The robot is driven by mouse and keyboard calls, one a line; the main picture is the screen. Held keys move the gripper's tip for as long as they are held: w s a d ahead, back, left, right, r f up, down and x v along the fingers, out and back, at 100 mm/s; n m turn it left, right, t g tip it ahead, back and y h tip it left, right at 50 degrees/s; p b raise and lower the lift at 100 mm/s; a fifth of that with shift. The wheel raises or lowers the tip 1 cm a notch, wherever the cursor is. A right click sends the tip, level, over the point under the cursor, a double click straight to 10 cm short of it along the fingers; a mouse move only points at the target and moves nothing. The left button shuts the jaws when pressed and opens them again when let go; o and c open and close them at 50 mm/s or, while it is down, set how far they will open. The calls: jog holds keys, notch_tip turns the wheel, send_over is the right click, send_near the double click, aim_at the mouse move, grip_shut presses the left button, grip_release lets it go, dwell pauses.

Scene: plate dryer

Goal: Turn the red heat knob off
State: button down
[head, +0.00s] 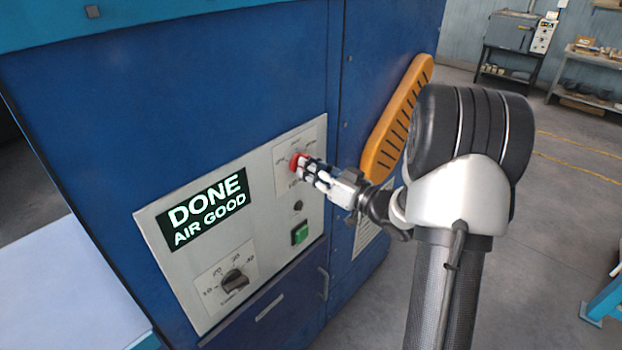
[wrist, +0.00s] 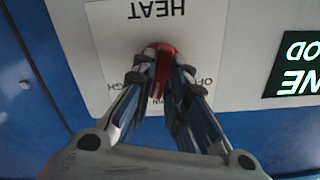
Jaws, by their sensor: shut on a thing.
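The red heat knob (head: 295,161) is on the upper right of the pale control panel on the blue machine. In the wrist view the red knob (wrist: 164,54) sits below the upside-down word HEAT on its white plate. My gripper (head: 303,165) reaches in from the right, with its fingers at the knob. In the wrist view both fingers of my gripper (wrist: 163,75) close on the knob's red grip from either side. The fingers cover part of the plate's lettering, and the setting the knob points to cannot be read.
A lit display (head: 205,210) reads DONE, AIR GOOD. A green button (head: 300,233) and a small dark round part (head: 298,205) sit below the knob. A black dial (head: 235,280) is lower left. An orange slotted guard (head: 397,118) stands out behind my arm. Open floor lies right.

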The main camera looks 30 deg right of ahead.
jog(key=n+b, duration=1.5)
jog(key=shift+b, duration=0.4)
jog(key=shift+n, duration=0.3)
jog(key=c, duration=1.6)
grip_release()
